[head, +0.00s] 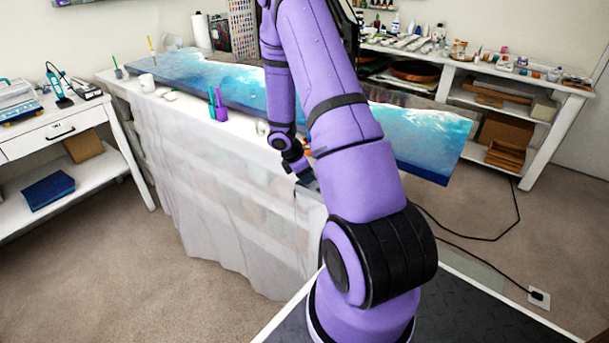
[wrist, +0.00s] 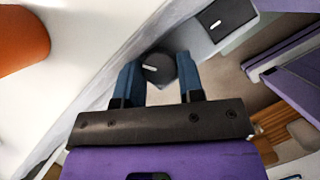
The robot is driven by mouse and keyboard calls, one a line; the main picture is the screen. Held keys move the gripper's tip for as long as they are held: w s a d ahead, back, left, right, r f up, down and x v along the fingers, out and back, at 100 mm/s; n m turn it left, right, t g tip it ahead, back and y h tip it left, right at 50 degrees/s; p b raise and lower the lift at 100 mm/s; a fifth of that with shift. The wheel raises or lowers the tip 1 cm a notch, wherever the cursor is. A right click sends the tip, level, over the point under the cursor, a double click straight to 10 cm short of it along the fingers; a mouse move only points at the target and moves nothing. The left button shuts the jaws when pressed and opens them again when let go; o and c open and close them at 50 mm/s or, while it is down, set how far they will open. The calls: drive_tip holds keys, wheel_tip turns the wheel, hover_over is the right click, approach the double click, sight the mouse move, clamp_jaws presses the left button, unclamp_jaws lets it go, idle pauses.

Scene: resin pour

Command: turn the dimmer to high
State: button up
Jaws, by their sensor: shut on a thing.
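The dimmer shows in the wrist view as a dark round knob (wrist: 160,72) with a short white mark on its face. The mark lies nearly level across the picture. My gripper (wrist: 157,62) has one blue finger on each side of the knob and is shut on it. In the head view my gripper (head: 304,178) is at the near edge of the cloth-covered table, partly behind my arm. The knob cannot be made out there.
A dark square plate (wrist: 228,18) with a white mark is beside the knob. An orange object (wrist: 20,40) lies at the left of the wrist view. A long blue resin panel (head: 205,78) lies on the table, with purple and teal cups (head: 220,108) near its edge.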

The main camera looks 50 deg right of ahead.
idle(0.5)
drive_tip(key=o, duration=0.9)
